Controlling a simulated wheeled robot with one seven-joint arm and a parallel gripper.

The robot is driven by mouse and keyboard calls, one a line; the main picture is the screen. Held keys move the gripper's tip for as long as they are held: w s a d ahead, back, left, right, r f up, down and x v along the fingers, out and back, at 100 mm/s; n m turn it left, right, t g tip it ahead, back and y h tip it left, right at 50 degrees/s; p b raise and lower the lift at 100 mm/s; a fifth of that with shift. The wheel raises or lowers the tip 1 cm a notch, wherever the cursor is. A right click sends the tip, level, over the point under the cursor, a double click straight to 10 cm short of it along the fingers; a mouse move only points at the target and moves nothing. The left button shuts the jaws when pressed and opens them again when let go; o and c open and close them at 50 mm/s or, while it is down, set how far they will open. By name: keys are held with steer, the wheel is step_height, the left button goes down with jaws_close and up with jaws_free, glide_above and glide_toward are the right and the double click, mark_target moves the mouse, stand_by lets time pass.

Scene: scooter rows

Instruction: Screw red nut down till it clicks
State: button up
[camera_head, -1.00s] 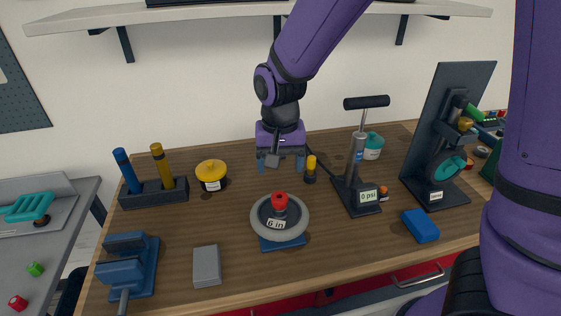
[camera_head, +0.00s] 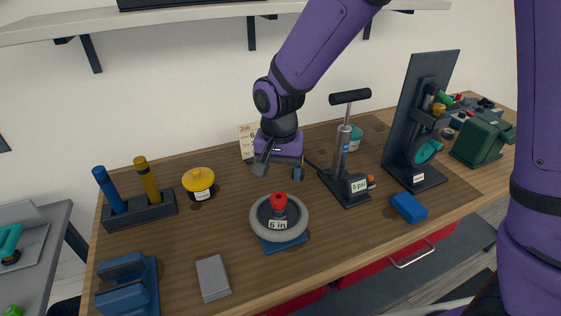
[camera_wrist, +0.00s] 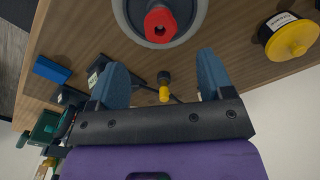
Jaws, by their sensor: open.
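The red nut (camera_head: 279,202) sits on top of the hub in the middle of a grey wheel (camera_head: 262,232), which carries a "6 in" label and rests on a blue base (camera_head: 284,245). In the wrist view the red nut (camera_wrist: 161,24) shows at the top with a dark hole in its face, beyond the fingertips. My gripper (camera_head: 279,172) is behind the wheel, apart from the nut. In the wrist view my gripper (camera_wrist: 163,78) has its two blue fingers spread, with nothing held between them.
A small yellow-topped black piece (camera_wrist: 164,88) shows between the fingers in the wrist view. A pump (camera_head: 345,160) labelled "0 psi" stands right of the wheel. A yellow-lidded pot (camera_head: 198,182) stands left. A grey block (camera_head: 213,278) and a blue block (camera_head: 408,207) lie nearer the front.

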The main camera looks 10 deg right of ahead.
mark_target(278, 194)
step_height(278, 194, down, 8)
steer(key=shift+f, duration=0.1)
stand_by(0.4)
steer(key=c, duration=1)
steer(key=m, duration=0.4)
steer(key=shift+m, duration=0.4)
steer(key=m, duration=0.6)
steer(key=shift+a, duration=0.1)
steer(key=m, duration=1.1)
steer(key=shift+w, duration=0.1)
steer(key=o, duration=0.9)
steer(key=shift+c, duration=0.2)
steer(key=shift+o, duration=0.7)
